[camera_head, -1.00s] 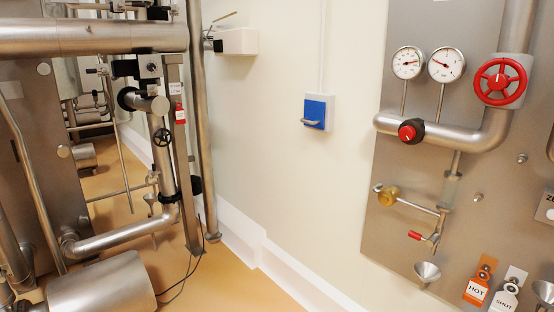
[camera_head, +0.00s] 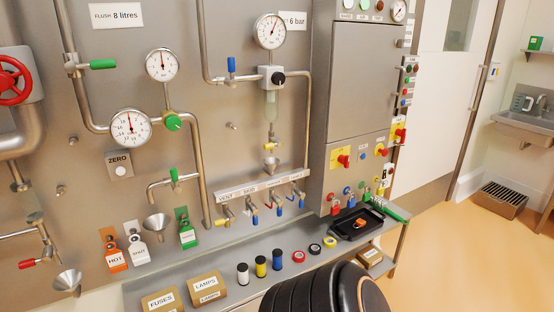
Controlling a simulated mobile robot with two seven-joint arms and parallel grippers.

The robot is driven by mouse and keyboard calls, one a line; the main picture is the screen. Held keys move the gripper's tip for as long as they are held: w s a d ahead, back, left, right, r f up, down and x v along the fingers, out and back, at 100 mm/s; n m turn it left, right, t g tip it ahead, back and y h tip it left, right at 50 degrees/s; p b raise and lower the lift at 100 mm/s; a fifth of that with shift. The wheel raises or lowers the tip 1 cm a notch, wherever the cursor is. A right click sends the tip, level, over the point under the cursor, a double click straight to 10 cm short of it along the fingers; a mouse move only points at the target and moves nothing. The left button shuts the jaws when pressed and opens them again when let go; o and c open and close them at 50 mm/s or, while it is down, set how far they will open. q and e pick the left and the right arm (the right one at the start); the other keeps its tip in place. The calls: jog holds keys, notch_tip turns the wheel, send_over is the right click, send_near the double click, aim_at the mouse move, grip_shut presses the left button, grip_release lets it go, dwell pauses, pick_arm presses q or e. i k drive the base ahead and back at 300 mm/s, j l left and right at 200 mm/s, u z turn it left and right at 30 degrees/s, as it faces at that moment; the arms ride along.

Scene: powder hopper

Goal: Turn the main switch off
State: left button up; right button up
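A grey control cabinet (camera_head: 370,85) stands right of the panel. On its front is a red rotary handle on a yellow plate (camera_head: 341,158). Neither of my grippers is in view.
A bench below the panel holds boxes (camera_head: 207,288), tape rolls and a black tray (camera_head: 356,222). Padlocks (camera_head: 335,207) hang low on the cabinet. Pipes and gauges (camera_head: 131,128) cover the panel at left. Open floor (camera_head: 445,245) lies right of the cabinet.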

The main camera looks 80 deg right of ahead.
aim_at(345, 160)
jog(key=z, duration=3)
jog(key=i+l+u, duration=0.2)
jog(key=i, duration=0.35)
